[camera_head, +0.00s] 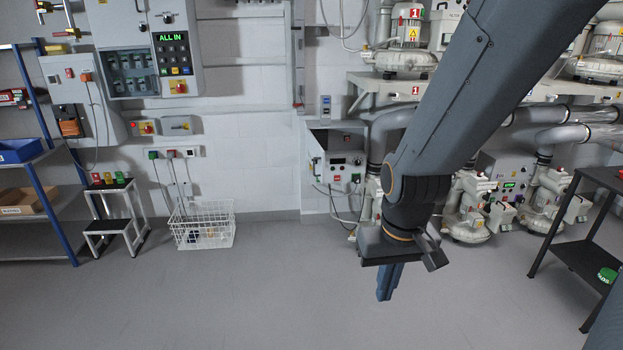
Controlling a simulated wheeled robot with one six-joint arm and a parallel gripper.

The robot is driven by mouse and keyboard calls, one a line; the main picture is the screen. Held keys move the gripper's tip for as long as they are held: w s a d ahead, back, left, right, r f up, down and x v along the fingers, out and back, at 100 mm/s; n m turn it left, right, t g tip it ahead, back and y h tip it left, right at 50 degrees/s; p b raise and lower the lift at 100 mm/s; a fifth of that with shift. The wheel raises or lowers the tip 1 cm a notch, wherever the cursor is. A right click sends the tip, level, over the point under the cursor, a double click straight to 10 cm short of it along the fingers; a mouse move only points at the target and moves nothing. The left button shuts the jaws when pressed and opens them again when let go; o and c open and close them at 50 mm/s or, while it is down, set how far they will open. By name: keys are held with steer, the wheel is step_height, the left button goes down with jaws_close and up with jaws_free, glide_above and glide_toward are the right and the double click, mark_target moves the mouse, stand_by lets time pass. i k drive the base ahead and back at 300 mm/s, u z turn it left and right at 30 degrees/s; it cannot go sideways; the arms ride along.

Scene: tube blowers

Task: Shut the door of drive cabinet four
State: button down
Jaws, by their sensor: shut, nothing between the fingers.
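A grey drive cabinet (342,140) stands low against the back wall, left of my arm. Its door (314,155) stands open at the left side, seen at a steep angle. The cabinet's front panel with dark knobs and a small red label shows, but I cannot read a number four on it. A second grey cabinet (505,168) with a green display is right of my arm, and its door cannot be made out. My gripper (385,285) points down over the floor, in front of the open cabinet and to its right, apart from it. Its fingers are shut and empty.
Blowers with pipes (470,210) stand behind my arm. A black table (575,255) is at the right. The floor (270,290) in the middle is clear.

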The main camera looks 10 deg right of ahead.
mark_target(314, 150)
steer(key=u, duration=0.15)
steer(key=i, duration=1.15)
steer(key=z, duration=0.15)
